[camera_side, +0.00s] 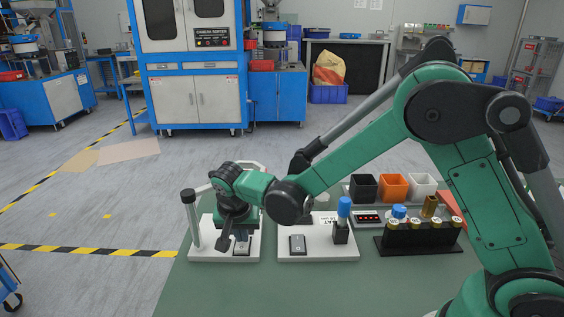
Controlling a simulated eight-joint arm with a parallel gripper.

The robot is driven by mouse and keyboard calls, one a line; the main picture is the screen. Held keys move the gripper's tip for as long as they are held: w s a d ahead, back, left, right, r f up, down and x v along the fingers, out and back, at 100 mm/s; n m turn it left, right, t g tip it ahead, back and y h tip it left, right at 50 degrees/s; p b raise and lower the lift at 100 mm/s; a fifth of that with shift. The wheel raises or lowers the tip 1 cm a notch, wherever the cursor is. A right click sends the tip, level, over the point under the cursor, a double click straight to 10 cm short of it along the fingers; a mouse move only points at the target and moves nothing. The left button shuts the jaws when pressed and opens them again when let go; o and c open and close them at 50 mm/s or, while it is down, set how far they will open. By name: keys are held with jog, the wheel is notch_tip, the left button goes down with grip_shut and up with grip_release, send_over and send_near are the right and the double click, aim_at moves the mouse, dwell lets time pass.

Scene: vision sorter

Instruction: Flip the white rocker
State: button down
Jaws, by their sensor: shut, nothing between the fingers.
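Two white panels stand side by side on the green table, each with a small rocker switch. The left panel (208,252) has a rocker (242,246) that looks grey in a dark frame, partly covered by my gripper. The right panel (320,249) has another greyish rocker (298,244) in a dark frame. I cannot tell by colour which one is the white rocker. My gripper (224,243) is shut and empty, pointing down over the left panel, just left of its rocker. I cannot tell whether it touches anything.
A dark-topped post (189,205) rises at the left panel's left edge. A blue-capped piece (344,207) stands on the right panel. Black, orange (394,187) and white bins sit behind. A black rack (417,242) holds several gold-capped vials. The table front (300,290) is clear.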

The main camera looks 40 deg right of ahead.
aim_at(242, 246)
jog(key=shift+s+a+r, duration=0.1)
dwell(0.3)
notch_tip(242, 246, up, 14)
jog(key=shift+s+a, duration=0.15)
jog(key=shift+s, duration=0.05)
dwell(0.5)
jog(key=s+d+f+n+t+y, duration=0.1)
jog(key=s+d+n+t, duration=0.1)
jog(key=s, duration=0.4)
jog(key=s+d+f+n+t+y, duration=0.1)
jog(key=s+d+f+n+t, duration=0.1)
jog(key=s+d+n, duration=0.2)
jog(key=s+n, duration=0.2)
jog(key=n, duration=0.1)
jog(key=shift+s+y, duration=0.25)
jog(key=shift+y, duration=0.05)
jog(key=shift+f, duration=0.1)
